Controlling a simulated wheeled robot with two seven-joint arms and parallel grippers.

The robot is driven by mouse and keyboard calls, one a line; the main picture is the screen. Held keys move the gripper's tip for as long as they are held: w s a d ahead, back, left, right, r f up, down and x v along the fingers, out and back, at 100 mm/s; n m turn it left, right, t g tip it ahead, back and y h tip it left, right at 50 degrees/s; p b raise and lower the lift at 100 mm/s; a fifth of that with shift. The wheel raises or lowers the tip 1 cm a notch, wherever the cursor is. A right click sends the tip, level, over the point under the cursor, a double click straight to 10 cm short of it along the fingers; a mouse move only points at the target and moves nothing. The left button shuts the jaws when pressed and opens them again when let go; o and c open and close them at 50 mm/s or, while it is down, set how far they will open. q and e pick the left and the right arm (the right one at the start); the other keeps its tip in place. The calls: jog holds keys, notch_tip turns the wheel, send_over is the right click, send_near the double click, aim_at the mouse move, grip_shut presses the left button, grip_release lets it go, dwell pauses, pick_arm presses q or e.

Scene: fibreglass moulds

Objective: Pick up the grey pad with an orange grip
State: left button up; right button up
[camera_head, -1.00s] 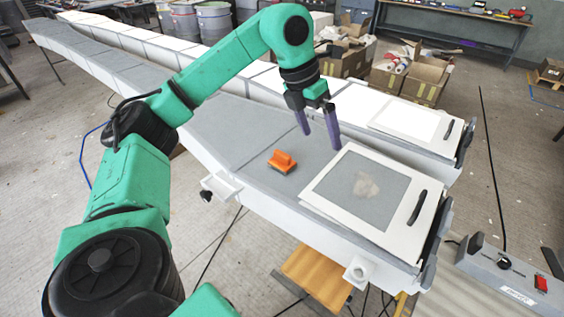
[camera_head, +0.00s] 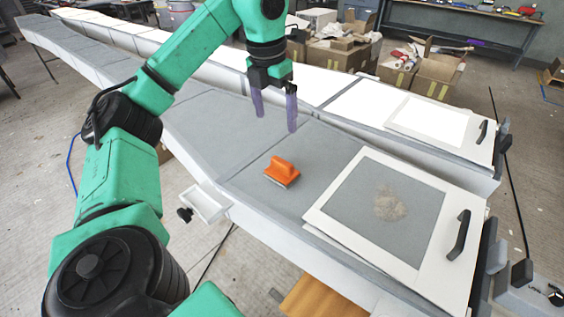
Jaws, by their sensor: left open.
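The grey pad with an orange grip (camera_head: 283,171) lies on the grey top of the near mould (camera_head: 215,125), left of a white-framed panel. Its orange grip faces up and only a thin grey edge shows below it. My left gripper (camera_head: 275,122) hangs above the mould, fingers pointing down, open and empty. In the picture its purple fingertips are above the pad and apart from it. My right gripper is not in view.
The white frame (camera_head: 325,215) with a black handle (camera_head: 459,235) lies on the mould's near end, with a pale patch (camera_head: 390,205) inside it. A second mould with a white panel (camera_head: 430,120) runs behind. Cardboard boxes (camera_head: 420,72) stand at the back.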

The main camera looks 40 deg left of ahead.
pick_arm(q)
jog(key=b, duration=0.4)
send_over(282, 161)
jog(key=s, duration=0.1)
notch_tip(282, 161, down, 8)
jog(key=f, duration=0.1)
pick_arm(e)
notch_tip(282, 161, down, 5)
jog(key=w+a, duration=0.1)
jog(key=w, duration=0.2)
pick_arm(q)
jog(key=shift+a+f, duration=0.1)
jog(key=f, duration=0.1)
jog(key=f+p, duration=0.1)
jog(key=f, duration=0.3)
jog(key=shift+w+f, duration=0.1)
jog(key=shift+w, duration=0.2)
jog(key=shift+f, duration=0.45)
jog(key=c, duration=1.2)
notch_tip(282, 161, up, 8)
jog(key=shift+w+f, duration=0.15)
jog(key=shift+f, duration=0.1)
notch_tip(282, 161, up, 13)
jog(key=p, duration=0.7)
jog(key=shift+f, duration=0.15)
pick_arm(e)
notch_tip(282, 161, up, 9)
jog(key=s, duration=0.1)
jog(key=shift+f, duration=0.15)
